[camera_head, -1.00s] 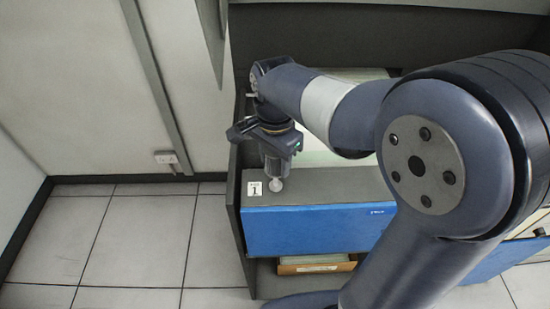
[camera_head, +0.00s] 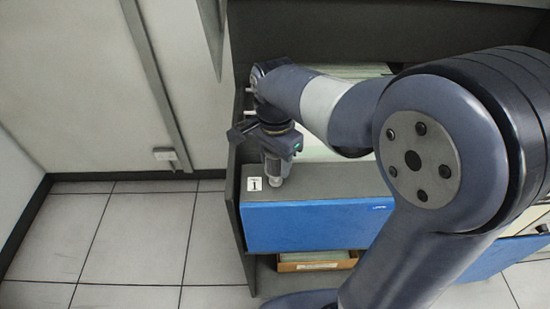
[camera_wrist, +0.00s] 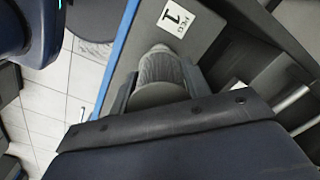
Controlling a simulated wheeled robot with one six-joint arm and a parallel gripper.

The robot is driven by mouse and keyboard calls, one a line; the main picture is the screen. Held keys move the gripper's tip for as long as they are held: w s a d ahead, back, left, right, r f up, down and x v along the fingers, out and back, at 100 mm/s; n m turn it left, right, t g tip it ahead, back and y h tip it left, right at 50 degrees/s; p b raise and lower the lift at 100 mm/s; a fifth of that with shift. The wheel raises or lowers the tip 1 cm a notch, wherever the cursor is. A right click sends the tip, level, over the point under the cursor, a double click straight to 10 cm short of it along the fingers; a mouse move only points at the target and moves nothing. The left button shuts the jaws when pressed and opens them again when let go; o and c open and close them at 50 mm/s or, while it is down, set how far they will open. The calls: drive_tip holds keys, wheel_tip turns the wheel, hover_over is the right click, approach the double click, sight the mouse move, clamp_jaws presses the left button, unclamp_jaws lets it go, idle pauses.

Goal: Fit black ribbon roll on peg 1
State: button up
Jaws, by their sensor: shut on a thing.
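My gripper (camera_wrist: 157,88) points down at the left end of a grey shelf top, beside the white label marked 1 (camera_head: 255,184). The label also shows in the wrist view (camera_wrist: 176,17). In the wrist view the jaws are shut on a round piece, which I take to be the ribbon roll (camera_wrist: 160,66). It looks grey and ribbed, with a smooth round face nearer the camera. I see no separate peg; the gripper and the roll hide the spot next to the label. I cannot tell whether the roll is around the peg.
The shelf top (camera_head: 325,183) has a blue front panel (camera_head: 310,226). A dark side wall (camera_head: 233,195) stands close on the left. Below is an open space with a tan box (camera_head: 318,261). Tiled floor (camera_head: 125,235) is free at the left.

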sight(275, 180)
drive_tip(key=shift+f+b, duration=1.3)
drive_tip(key=shift+f, duration=0.7)
idle(0.8)
drive_tip(key=o, duration=1.1)
wheel_tip(275, 180, up, 11)
drive_tip(key=shift+f, duration=0.1)
wheel_tip(275, 180, down, 11)
drive_tip(key=shift+r, duration=0.2)
drive_tip(key=shift+r+p, duration=0.35)
drive_tip(key=shift+r, duration=0.05)
idle(0.3)
